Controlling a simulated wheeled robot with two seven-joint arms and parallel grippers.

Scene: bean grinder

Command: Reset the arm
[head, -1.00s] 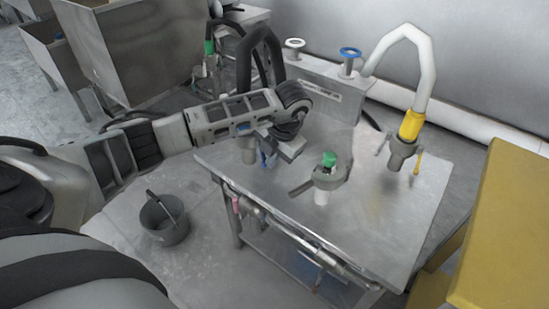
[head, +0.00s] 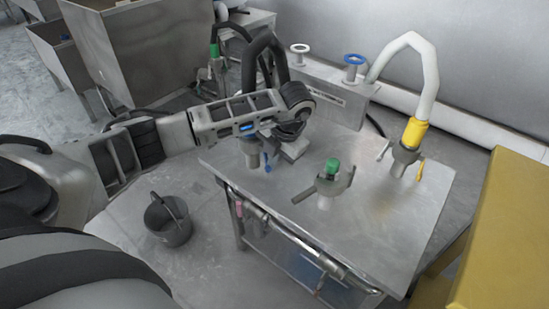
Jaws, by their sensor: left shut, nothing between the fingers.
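My left arm comes in from the left and reaches over the metal table (head: 375,235). My left gripper (head: 294,150) is shut and empty above the table's back left part, pointing down and right. It is beside the black hose's grey nozzle with a blue handle (head: 267,162), which my arm partly hides. A grey fitting with a green top (head: 332,167) stands on the table to the right of the gripper, apart from it. My right gripper is not in view.
A white hose with a yellow collar (head: 414,133) hangs over the table's right side. A metal box with a blue-ringed valve (head: 354,60) stands at the back. A dark bucket (head: 168,222) is on the floor at left. A yellow block (head: 505,230) stands at right.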

